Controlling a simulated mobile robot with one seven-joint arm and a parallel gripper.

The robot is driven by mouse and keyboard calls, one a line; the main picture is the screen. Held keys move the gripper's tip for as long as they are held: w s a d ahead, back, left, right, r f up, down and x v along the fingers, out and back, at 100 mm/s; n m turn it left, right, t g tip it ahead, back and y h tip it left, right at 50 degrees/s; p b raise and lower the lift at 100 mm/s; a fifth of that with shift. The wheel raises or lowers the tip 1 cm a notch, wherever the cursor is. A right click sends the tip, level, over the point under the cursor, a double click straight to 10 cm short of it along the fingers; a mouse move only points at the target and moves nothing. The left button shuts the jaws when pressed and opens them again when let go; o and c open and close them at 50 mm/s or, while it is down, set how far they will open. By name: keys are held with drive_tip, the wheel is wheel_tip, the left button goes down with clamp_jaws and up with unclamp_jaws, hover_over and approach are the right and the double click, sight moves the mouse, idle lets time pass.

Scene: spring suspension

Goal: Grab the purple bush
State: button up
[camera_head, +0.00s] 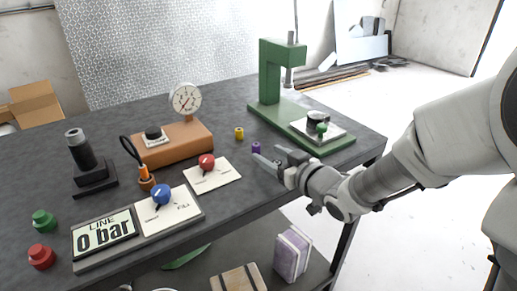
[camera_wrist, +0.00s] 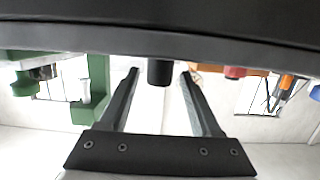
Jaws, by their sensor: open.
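The purple bush (camera_head: 256,148) is a small upright cylinder on the dark table, just beyond my fingertips in the head view. My gripper (camera_head: 272,159) is low over the table near its front edge, open, with its fingers pointing towards the bush. In the wrist view, which looks upside down, my two fingers (camera_wrist: 160,72) are spread apart. A dark cylinder (camera_wrist: 159,73) shows between their tips, with space on both sides. It fits the bush's place, but its colour looks nearly black there. Nothing is held.
A yellow bush (camera_head: 239,133) stands behind the purple one. A green press (camera_head: 268,85) stands to the right. An orange gauge block (camera_head: 178,143) and a card with a red knob (camera_head: 207,163) lie to the left. The table's front edge runs below my gripper.

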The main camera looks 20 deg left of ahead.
sight(257, 145)
drive_tip(key=x, duration=0.4)
drive_tip(key=shift+w+a+b, duration=0.25)
drive_tip(key=shift+w+b, duration=0.1)
drive_tip(key=shift+b, duration=0.05)
drive_tip(key=shift+r, duration=0.1)
clamp_jaws()
